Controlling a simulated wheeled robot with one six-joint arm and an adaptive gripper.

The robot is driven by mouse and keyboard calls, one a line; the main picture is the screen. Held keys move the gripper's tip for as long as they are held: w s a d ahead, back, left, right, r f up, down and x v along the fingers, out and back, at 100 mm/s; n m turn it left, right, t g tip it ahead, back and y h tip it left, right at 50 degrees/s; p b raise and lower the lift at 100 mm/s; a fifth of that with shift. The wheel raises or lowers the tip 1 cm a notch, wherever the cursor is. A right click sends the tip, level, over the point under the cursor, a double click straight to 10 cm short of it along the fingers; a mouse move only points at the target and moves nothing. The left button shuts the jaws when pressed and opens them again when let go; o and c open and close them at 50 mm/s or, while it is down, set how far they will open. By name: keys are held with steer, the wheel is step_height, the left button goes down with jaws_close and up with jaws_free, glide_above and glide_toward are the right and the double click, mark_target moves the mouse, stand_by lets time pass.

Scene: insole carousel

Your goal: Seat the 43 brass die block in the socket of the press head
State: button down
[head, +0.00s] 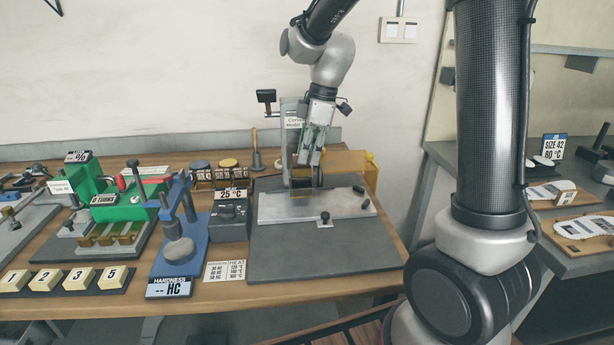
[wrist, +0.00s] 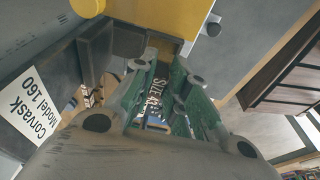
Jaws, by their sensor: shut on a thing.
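My gripper (head: 313,157) points down at the press, close in front of its upright post (head: 289,130). It is shut on what looks like the brass die block (head: 305,180), a small brownish block mostly hidden by the fingers. In the wrist view the green-padded fingers (wrist: 160,92) frame lettering reading "SIZE" and a partly covered number; I cannot tell which surface bears it. The press carries a "Corvask Model 160" label (wrist: 30,105) and a yellow part (head: 347,161). The socket of the press head is hidden, so I cannot tell whether the block touches it.
The front of the base plate is clear.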

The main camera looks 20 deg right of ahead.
mark_target(309, 171)
steer(key=shift+d+x, duration=0.25)
steer(key=shift+x, duration=1)
steer(key=shift+d+x, duration=0.25)
steer(key=shift+x, duration=1)
steer(key=shift+s+f, duration=0.1)
steer(key=shift+f, duration=0.1)
steer(key=c, duration=1.4)
jaws_free()
steer(key=v, duration=1.2)
steer(key=shift+s+d+r+m+t+h, duration=0.35)
steer(key=shift+s+d+m+t, duration=0.3)
steer(key=shift+s+d+m, duration=2.5)
steer(key=shift+s+d+r+m+t+h, duration=0.25)
steer(key=shift+s+d+m+t+h, duration=0.35)
steer(key=shift+s+m, duration=2.8)
steer(key=shift+s+d+r+m+t+h, duration=0.3)
steer(key=shift+s+d+m+t, duration=0.9)
steer(key=shift+s, duration=4.05)
